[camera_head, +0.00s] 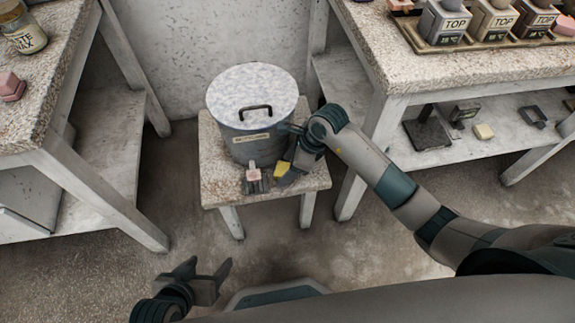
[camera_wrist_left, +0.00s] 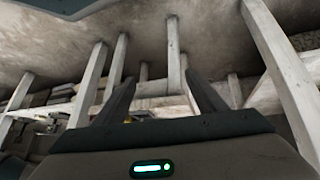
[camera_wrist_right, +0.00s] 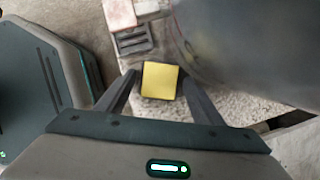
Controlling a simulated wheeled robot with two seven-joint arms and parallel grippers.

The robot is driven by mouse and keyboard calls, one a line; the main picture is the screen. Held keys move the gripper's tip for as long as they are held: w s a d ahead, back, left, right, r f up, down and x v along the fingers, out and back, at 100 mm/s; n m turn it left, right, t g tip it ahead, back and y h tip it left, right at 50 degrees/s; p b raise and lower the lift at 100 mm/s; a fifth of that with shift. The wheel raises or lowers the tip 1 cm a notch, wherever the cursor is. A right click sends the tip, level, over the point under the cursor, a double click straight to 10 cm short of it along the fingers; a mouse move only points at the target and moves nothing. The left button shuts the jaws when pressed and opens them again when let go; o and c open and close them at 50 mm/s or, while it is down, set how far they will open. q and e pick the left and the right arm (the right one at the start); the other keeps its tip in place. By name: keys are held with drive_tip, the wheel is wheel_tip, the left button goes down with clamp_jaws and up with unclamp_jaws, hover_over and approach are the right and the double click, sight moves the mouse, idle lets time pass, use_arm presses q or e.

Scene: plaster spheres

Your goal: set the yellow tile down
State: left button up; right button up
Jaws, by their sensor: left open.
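The yellow tile (camera_head: 282,170) is at the front of the small speckled stool (camera_head: 222,191), close to the metal pot. My right gripper (camera_head: 284,174) comes from the right and is shut on it. In the right wrist view the tile (camera_wrist_right: 160,81) shows its yellow face between the fingertips, over the stool top. I cannot tell whether it touches the stool. My left gripper (camera_head: 206,276) is open and empty over the floor, low in the head view; its spread fingers (camera_wrist_left: 160,88) also show in the left wrist view.
A lidded metal pot (camera_head: 252,112) fills most of the stool. A small grey block with a pinkish top (camera_head: 255,180) stands left of the tile. Tables flank the stool; the right one carries a tray (camera_head: 420,45) of labelled blocks. Little stool top is bare.

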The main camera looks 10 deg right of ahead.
drive_tip(key=p+v, duration=0.1)
drive_tip(key=v, duration=0.6)
drive_tip(key=shift+r, duration=0.35)
drive_tip(key=shift+d, duration=0.1)
idle(0.5)
